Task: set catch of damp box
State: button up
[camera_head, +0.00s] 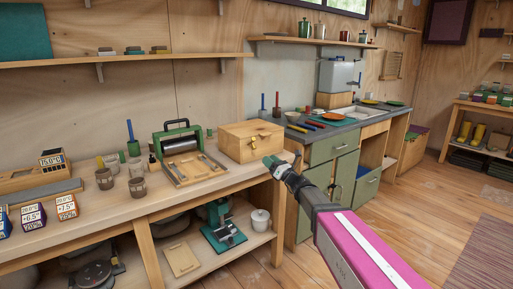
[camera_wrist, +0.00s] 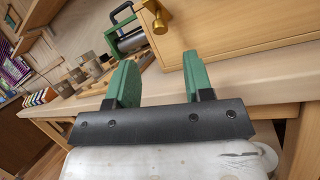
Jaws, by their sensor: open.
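The damp box (camera_head: 240,133) is a closed light-wood box near the right end of the workbench. Its small brass catch (camera_head: 254,143) is on the front face. In the wrist view the box front (camera_wrist: 230,25) fills the upper right, and the catch (camera_wrist: 155,17) shows at the top, beyond and between my fingers. My gripper (camera_head: 272,162) is just in front of the box, at its lower front right. In the wrist view my gripper (camera_wrist: 158,80) has its two green fingers spread, with nothing between them. Whether the catch is engaged is too small to tell.
The workbench edge (camera_wrist: 270,88) lies just past my fingers. A small green press with a roller (camera_head: 180,140) stands left of the box, with jars (camera_head: 136,180) further left. A green-fronted counter (camera_head: 330,150) is to the right. Wooden floor (camera_head: 430,200) is open at right.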

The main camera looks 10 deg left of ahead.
aim_at(254, 147)
jog(key=x, duration=1)
jog(key=shift+a, duration=0.1)
